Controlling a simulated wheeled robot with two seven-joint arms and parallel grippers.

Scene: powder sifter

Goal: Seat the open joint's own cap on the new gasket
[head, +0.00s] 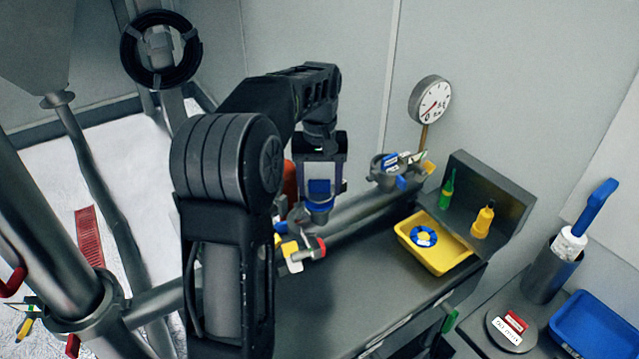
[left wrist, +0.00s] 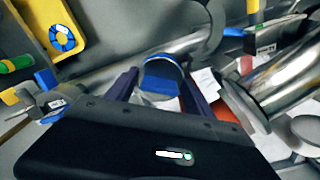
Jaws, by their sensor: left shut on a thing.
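My left gripper (head: 318,196) is shut on a small grey round piece with a blue band, which looks like a cap (left wrist: 162,80); it shows between the two fingers in the left wrist view. In the head view the held cap (head: 318,206) is just above the pipe, near a joint with yellow, white and red parts (head: 300,250). I cannot tell whether it touches the joint. The joint's seat and any gasket on it are hidden by my arm and gripper. Another joint (head: 390,172) with blue and yellow parts is further along the pipe. My right gripper is not in view.
A yellow tray (head: 450,267) holds a blue and white ring (head: 422,236). Green (head: 447,190) and yellow (head: 483,220) bottles stand behind it. A gauge (head: 430,100) is by the wall. A blue tray (head: 590,325) and a brush holder (head: 550,272) are at right. The bench front is clear.

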